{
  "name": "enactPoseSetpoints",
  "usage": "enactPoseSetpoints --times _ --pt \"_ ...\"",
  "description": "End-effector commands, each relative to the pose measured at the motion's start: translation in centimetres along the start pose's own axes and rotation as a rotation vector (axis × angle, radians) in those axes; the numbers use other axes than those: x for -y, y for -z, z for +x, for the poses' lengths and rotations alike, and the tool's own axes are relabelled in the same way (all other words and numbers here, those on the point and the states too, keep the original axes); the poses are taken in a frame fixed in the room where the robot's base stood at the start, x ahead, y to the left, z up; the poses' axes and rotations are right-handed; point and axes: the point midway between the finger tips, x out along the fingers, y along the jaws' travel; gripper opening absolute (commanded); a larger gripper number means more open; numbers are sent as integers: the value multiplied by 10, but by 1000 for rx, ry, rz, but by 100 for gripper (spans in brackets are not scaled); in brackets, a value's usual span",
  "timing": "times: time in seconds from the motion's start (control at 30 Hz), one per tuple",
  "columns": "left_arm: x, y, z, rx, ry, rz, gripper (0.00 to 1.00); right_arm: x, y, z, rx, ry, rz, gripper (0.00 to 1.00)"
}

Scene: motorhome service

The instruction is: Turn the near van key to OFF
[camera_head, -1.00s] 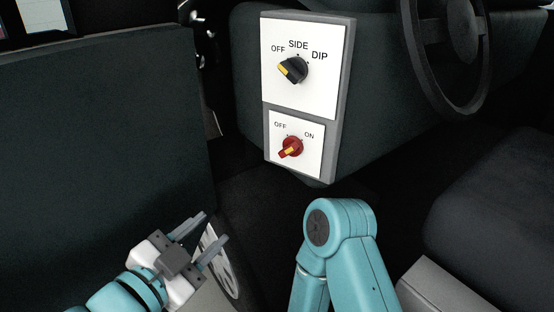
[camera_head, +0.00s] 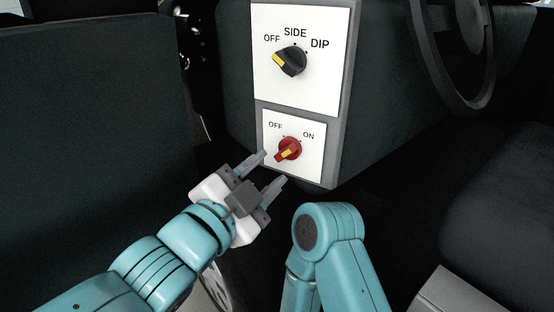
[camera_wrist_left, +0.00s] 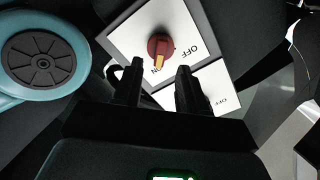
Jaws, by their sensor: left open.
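The red switch key (camera_head: 289,149) with a yellow stripe sits on the lower white plate (camera_head: 313,160), below the words OFF at left and ON at right. Its handle slants from lower left to upper right, in line with ON. In the left wrist view the red key (camera_wrist_left: 160,46) lies beyond the fingertips, its stripe toward the ON lettering. My left gripper (camera_head: 271,170) is open and empty, just below and left of the key, apart from it. My right gripper is out of view; only a teal link of my right arm shows.
A black knob (camera_head: 289,61) marked OFF, SIDE and DIP is on the plate above, its yellow mark toward OFF. A steering wheel (camera_head: 477,60) is at the upper right. A dark seat (camera_head: 490,200) is at right, and a dark panel (camera_head: 90,130) stands at left.

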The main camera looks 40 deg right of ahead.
Motion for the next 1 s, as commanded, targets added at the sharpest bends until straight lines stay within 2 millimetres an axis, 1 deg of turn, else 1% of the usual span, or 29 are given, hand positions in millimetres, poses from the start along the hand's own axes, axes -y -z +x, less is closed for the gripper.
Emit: enactPoseSetpoints --times 0.03,0.1,0.23,0.4,0.6,0.63,0.67,0.7,0.73,0.77,1.0 --pt "0 0 12 1 -2 -1 42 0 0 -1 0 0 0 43" --pt "0 -1 24 1 -1 -1 42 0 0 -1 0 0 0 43" --pt "1 -1 40 1 0 0 42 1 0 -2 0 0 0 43" --pt "1 -2 49 2 0 0 42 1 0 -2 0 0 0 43" --pt "2 -3 49 2 0 -1 42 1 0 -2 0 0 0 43" --pt "2 -3 49 2 0 -1 38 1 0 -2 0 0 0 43" --pt "2 -3 49 2 0 -1 28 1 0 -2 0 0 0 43" --pt "2 -3 49 2 0 -1 15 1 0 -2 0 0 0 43" --pt "2 -3 49 2 0 -1 6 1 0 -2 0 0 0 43" --pt "2 -3 49 2 0 -1 0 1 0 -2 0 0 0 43" --pt "2 -2 48 2 0 -7 0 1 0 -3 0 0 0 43"
